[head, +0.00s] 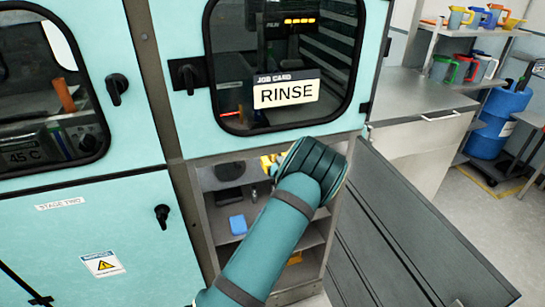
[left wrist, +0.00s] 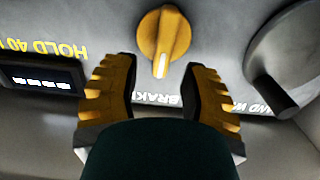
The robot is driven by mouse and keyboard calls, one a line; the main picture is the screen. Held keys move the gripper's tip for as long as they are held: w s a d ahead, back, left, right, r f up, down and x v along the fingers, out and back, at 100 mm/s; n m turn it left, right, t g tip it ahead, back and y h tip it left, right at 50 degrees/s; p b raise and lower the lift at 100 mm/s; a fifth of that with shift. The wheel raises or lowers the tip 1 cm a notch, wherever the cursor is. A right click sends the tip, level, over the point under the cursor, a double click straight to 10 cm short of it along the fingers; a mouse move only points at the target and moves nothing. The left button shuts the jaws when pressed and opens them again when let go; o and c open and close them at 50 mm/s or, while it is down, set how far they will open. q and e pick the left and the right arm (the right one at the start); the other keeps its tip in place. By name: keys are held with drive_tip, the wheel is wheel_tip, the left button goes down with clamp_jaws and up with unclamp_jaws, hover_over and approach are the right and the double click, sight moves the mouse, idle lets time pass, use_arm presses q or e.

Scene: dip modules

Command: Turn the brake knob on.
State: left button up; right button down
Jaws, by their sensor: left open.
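The brake knob (left wrist: 164,38) is a round orange knob with a raised grip and a white mark in the left wrist view. Its white mark points down in the picture, toward the upside-down BRAKE lettering (left wrist: 160,99), which is partly covered. My left gripper (left wrist: 160,85), with yellow ridged fingers, is open, one finger on each side and below the knob in the picture. I see no contact. In the head view my left gripper (head: 270,163) reaches into the open compartment under the RINSE window. The knob is not discernible there. My right gripper is not in view.
In the head view, a blue box (head: 238,224) sits on the compartment shelf. A grey panel (head: 400,230) stands open at right.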

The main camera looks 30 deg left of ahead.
use_arm(q)
drive_tip(key=shift+x, duration=0.9)
clamp_jaws()
